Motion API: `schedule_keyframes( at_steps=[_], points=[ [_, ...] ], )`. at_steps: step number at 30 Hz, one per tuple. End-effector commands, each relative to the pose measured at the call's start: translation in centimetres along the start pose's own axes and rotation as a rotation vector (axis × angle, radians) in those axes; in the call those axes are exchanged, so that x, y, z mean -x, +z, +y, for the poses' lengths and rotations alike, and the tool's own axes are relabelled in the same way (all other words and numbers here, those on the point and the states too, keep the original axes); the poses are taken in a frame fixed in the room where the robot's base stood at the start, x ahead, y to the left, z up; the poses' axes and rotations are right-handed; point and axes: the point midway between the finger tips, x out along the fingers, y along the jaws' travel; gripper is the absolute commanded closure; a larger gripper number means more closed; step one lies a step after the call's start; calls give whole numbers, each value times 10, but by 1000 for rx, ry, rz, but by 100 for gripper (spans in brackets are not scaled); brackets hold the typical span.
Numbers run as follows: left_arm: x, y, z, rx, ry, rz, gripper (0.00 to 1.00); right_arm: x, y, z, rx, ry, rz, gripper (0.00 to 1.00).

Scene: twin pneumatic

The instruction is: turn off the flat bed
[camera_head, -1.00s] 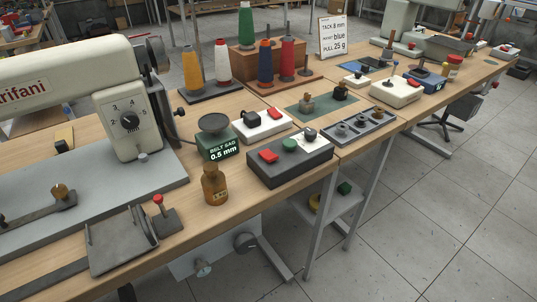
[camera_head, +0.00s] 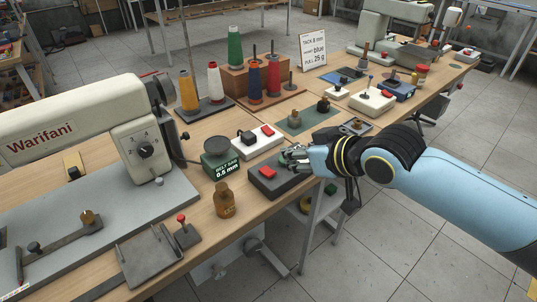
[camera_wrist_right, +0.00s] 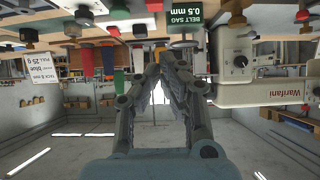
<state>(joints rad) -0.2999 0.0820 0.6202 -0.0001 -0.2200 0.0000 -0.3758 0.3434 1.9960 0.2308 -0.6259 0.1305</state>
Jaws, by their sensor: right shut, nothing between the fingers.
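The white flat-bed sewing machine (camera_head: 78,124), marked Warifani, stands at the left on its grey bed plate (camera_head: 130,208). Its head carries a black dial; it also shows upside down in the wrist view (camera_wrist_right: 252,90). A dark control box (camera_head: 264,184) with a red button (camera_head: 268,173) lies near the table's front edge. A white box (camera_head: 262,143) with a red switch and a black knob stands behind it. My right gripper (camera_head: 286,158) is shut and empty, over the dark box's right part, hiding that part. Its fingers also show in the wrist view (camera_wrist_right: 165,65). I cannot tell if it touches the box.
A green gauge (camera_head: 222,166) and an amber bottle (camera_head: 225,200) stand left of the dark box. A small red-knobbed lever (camera_head: 184,232) stands in front of the machine. Thread cones (camera_head: 236,50) stand behind. More small switch boxes (camera_head: 372,101) stand at the right.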

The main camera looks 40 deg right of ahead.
Motion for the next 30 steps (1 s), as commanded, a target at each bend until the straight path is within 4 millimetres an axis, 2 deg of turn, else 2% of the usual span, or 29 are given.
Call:
schedule_keyframes(
  at_steps=[1,2,17,23,30],
  points=[
    [10,-1,-1,0,0,1,100,11,-16,-1,15,-5,15,100],
    [12,-2,-1,0,0,1,100,13,-18,0,20,-4,15,100],
    [13,-2,1,1,3,1,100,10,-15,2,25,-1,8,100],
    [11,-1,2,1,3,1,100,-14,-15,2,21,0,9,100],
    [7,-1,2,1,3,0,100,-66,-16,2,21,-1,8,100]
  ],
)
